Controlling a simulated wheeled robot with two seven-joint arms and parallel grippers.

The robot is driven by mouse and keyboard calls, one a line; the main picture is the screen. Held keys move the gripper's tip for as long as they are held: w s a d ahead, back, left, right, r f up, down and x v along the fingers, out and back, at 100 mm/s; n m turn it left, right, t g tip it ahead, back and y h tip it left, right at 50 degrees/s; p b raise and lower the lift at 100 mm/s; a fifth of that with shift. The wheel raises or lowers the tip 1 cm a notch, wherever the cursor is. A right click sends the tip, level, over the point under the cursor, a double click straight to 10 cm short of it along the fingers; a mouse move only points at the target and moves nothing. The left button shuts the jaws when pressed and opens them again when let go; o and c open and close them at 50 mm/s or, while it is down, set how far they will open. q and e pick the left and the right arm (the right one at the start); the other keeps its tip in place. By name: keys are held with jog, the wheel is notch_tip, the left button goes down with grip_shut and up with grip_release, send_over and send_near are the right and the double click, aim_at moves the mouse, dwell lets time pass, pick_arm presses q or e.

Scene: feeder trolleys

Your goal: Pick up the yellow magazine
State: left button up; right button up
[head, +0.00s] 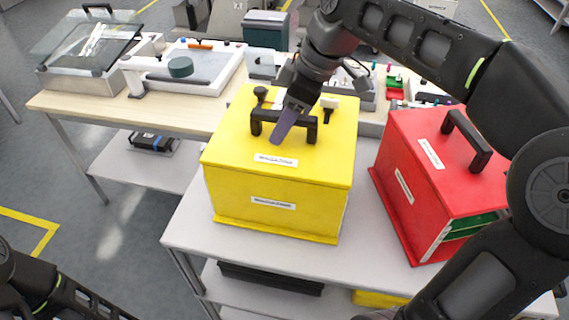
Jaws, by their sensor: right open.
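The yellow magazine (235,180) is a box with white labels and a black handle (311,128) on top. It stands on the near trolley's white top. My right gripper (283,125) is directly over the magazine's lid at the handle. One purple-grey finger shows, pointing down and crossing in front of the handle bar. The jaws are open; whether they touch the handle I cannot tell. The other finger is hidden. My left arm shows at the lower left corner, but its gripper is outside the picture.
A red magazine (398,190) with a black handle stands to the right on the same trolley top (270,257). Behind is a wooden bench (190,112) with a tray, a screen printer and small devices. Dark and yellow items lie on the lower shelf.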

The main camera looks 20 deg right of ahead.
jog(key=shift+f, duration=0.2)
dwell(0.4)
grip_shut()
dwell(0.3)
dwell(0.9)
jog(key=shift+w+r, duration=0.1)
jog(key=shift+r, duration=0.05)
